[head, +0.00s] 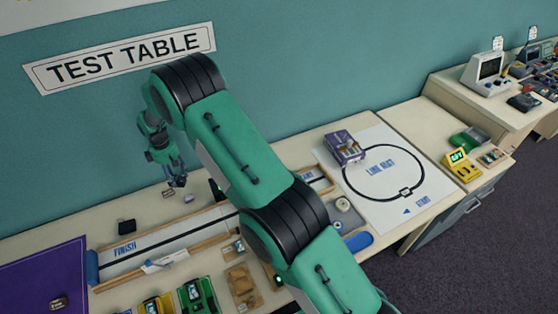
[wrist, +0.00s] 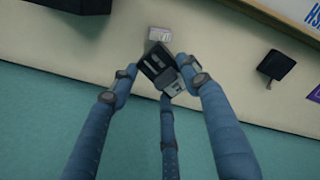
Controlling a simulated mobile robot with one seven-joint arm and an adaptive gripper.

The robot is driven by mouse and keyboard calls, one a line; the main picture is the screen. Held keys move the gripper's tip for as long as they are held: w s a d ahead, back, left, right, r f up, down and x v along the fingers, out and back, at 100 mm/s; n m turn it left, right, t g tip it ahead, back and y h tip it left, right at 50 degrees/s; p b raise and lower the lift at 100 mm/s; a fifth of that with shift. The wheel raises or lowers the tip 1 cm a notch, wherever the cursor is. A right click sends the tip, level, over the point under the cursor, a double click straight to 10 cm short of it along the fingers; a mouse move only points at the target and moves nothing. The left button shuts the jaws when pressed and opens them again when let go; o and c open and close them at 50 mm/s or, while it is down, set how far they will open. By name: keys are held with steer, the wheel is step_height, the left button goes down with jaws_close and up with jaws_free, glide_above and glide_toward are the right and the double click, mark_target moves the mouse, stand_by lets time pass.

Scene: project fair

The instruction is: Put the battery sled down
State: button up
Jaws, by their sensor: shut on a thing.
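The battery sled (wrist: 160,66), a small black and grey block with light marks on top, sits between the fingers of my gripper (wrist: 164,78) in the wrist view. My gripper is shut on it, and the fingers hide part of its sides. In the head view my gripper (head: 176,180) points down over the back strip of the test table (head: 105,242), near the wall. The sled is small and dark there. I cannot tell whether it touches the table.
A small pale card (wrist: 160,34) lies close to the sled. A black block (head: 127,227) stands near the FINISH end of the track (head: 170,238). A purple box (head: 345,147) rests on the line-heat sheet (head: 420,185). The teal wall is close behind.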

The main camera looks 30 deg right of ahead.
steer(key=w+d+m+b, duration=0.1)
steer(key=w+d+m, duration=0.1)
steer(key=d, duration=1.2)
steer(key=w+d+m+b, duration=0.1)
steer(key=w+d+m, duration=0.1)
steer(key=d, duration=1.2)
steer(key=s+d+m, duration=0.3)
steer(key=d, duration=2.1)
steer(key=shift+s+b, duration=0.2)
steer(key=shift+b, duration=0.25)
steer(key=shift+d, duration=0.1)
steer(key=shift+f+b, duration=0.5)
steer(key=shift+f, duration=2.55)
steer(key=shift+f, duration=0.1)
steer(key=shift+f+b, duration=0.35)
steer(key=shift+f, duration=1.45)
steer(key=shift+f, duration=0.15)
